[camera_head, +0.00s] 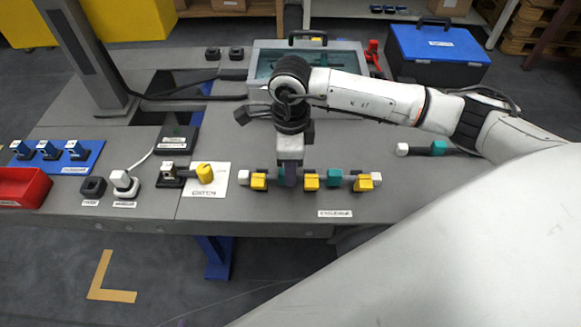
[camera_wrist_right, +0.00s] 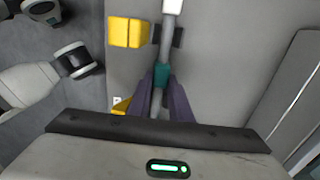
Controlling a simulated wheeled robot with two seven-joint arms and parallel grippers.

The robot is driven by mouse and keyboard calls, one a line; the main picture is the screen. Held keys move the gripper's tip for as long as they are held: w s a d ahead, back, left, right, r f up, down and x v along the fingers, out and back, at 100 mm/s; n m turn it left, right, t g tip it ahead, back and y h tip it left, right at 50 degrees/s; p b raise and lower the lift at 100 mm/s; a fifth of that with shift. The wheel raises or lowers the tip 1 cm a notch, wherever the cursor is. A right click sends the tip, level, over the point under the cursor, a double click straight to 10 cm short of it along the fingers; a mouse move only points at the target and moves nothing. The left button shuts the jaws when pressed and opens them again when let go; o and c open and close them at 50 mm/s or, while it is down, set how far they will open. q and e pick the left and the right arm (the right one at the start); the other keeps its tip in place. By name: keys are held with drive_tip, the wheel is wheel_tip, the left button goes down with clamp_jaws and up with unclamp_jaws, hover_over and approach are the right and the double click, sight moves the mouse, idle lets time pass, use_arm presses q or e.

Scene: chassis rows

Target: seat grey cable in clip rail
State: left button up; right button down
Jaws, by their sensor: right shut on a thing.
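The grey cable (camera_wrist_right: 167,40) has white ends and teal bands. In the head view it runs left to right along the clip rail, from a white left end (camera_head: 244,177) to a white right end (camera_head: 376,178). The clip rail has yellow clip parts (camera_head: 258,182), (camera_head: 311,183), (camera_head: 362,184). My right gripper (camera_head: 290,178) points down over the rail, shut on the cable between the left and middle clips. In the wrist view its purple fingers (camera_wrist_right: 162,98) flank the cable at a teal band (camera_wrist_right: 162,75). I cannot tell how deep the cable sits in the clips. My left gripper is not in view.
Behind the rail, another piece with a white end (camera_head: 402,149) and teal band (camera_head: 438,147) lies partly under my right arm. A glass-topped case (camera_head: 262,95) and a blue toolbox (camera_head: 440,50) stand farther back.

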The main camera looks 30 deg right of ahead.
drive_tip(key=shift+f+b, duration=0.3)
drive_tip(key=shift+f, duration=0.2)
drive_tip(key=c, duration=0.7)
unclamp_jaws()
drive_tip(key=shift+c, duration=0.2)
drive_tip(key=shift+r, duration=0.1)
drive_tip(key=shift+r+p, duration=2.25)
drive_tip(key=shift+r, duration=1.25)
